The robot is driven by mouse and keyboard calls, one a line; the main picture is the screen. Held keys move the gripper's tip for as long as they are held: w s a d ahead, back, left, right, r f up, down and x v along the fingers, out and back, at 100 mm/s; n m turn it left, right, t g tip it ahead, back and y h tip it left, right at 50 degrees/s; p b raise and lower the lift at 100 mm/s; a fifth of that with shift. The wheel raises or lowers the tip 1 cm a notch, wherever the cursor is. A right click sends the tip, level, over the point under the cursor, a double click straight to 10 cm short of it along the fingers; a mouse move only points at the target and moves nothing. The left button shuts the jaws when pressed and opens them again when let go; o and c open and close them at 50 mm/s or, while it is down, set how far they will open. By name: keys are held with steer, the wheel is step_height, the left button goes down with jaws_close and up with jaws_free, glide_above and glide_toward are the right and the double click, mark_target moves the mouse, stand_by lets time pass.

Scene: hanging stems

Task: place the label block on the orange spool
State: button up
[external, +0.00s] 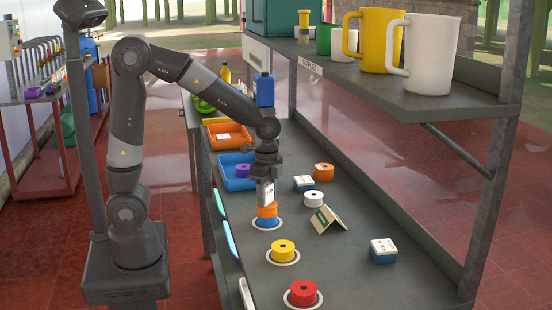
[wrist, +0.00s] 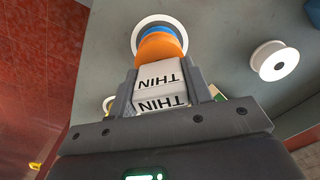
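My gripper (external: 265,178) points down over the workbench, shut on a white label block (external: 266,194). In the wrist view the block (wrist: 162,86) sits between the two fingers, with "THIN" printed on its faces. Just beneath it is an orange spool (external: 267,211), stacked on a blue spool (external: 266,222) that stands on a white ring. The wrist view shows the orange spool (wrist: 158,48) directly beyond the block. I cannot tell whether block and spool touch. Another orange spool (external: 323,170) stands farther back on the bench.
A white spool (external: 314,199), tent card (external: 329,219) and label block (external: 304,184) stand right of the stack. Yellow (external: 283,250) and red (external: 303,292) spools are nearer, another block (external: 383,250) right. A blue tray (external: 231,181) lies left. A shelf with mugs overhangs the right.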

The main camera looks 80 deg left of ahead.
mark_target(267, 185)
steer(key=o, duration=0.4)
steer(key=shift+o, duration=0.2)
step_height(267, 185, up, 12)
steer(key=shift+f, duration=0.1)
steer(key=shift+s+r, duration=0.15)
steer(key=shift+r, duration=0.15)
steer(key=s+a+n+t, duration=0.2)
steer(key=s+n+t, duration=0.3)
steer(key=s+n, duration=0.4)
steer(key=shift+s+f+t, duration=0.15)
steer(key=shift+s+t, duration=0.15)
steer(key=shift+s, duration=3.05)
